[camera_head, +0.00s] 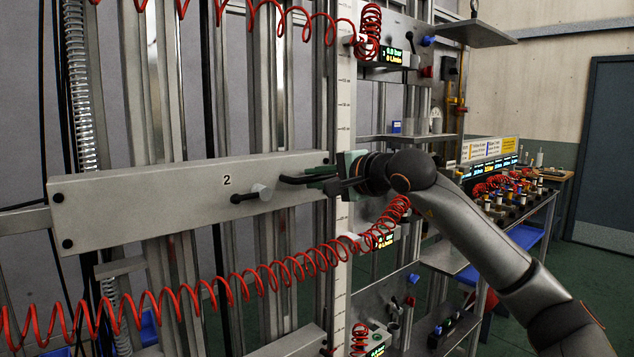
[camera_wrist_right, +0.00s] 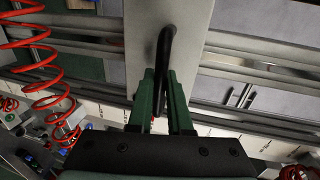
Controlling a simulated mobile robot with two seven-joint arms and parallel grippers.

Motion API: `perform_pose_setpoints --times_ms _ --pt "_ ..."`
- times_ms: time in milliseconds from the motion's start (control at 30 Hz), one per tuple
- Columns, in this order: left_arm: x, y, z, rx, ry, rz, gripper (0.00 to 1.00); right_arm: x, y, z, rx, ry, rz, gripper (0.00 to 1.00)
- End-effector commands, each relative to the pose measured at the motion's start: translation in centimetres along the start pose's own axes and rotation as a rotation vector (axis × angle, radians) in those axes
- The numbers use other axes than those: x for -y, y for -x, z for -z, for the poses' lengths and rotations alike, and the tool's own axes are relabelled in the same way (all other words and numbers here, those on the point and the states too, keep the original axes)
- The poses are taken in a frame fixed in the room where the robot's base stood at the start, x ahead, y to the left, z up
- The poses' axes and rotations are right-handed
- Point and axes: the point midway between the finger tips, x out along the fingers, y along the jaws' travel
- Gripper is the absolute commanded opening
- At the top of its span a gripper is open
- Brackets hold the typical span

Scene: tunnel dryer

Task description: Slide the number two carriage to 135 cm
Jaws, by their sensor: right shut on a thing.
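The number two carriage (camera_head: 150,205) is a long grey plate marked "2", lying nearly level across the vertical rails in the head view. A black bar handle (camera_head: 296,180) sticks out near its right end. My right gripper (camera_head: 328,180) is shut on this handle. In the right wrist view the green fingers of the gripper (camera_wrist_right: 163,90) stand on both sides of the black handle (camera_wrist_right: 166,45), with the carriage plate (camera_wrist_right: 190,22) behind. A knob with a black lever (camera_head: 260,192) sits left of the handle. A pale vertical scale (camera_head: 344,95) passes the carriage's right end; its figures are too small to read.
A red coiled hose (camera_head: 215,290) hangs across the rails below the carriage. A panel with a lit display (camera_head: 390,56) stands upper right, and a bench with several fittings (camera_head: 505,195) stands further right. A dark door (camera_head: 603,150) is at the far right.

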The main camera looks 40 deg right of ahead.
Motion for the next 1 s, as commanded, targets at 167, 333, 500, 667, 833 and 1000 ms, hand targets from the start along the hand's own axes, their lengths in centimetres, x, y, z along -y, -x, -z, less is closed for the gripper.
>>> perform_pose_setpoints --times_ms 167,333,500,667,833,1000 --pt "0.0 0.0 0.0 0.0 0.0 0.0 0.0 0.0 0.0 0.1 -0.002 0.001 0.002 0.26" --pt "0.0 -0.1 -0.1 0.001 0.0 0.0 0.0 -0.1 0.0 0.1 -0.002 0.0 -0.002 0.45" --pt "0.0 -0.1 -0.1 0.001 0.0 0.0 0.0 -0.2 -0.1 0.0 -0.001 0.0 -0.005 0.47" --pt "0.0 -0.2 -0.2 0.001 0.0 0.0 0.0 -0.3 0.3 0.0 -0.001 0.001 -0.005 0.47" --pt "0.1 -0.8 -0.9 0.001 0.0 0.0 0.0 -0.5 2.6 0.1 -0.004 0.002 -0.003 0.47" --pt "0.1 -1.5 -1.7 0.001 0.0 0.0 0.0 -0.4 6.4 0.1 -0.004 0.003 -0.001 0.47"
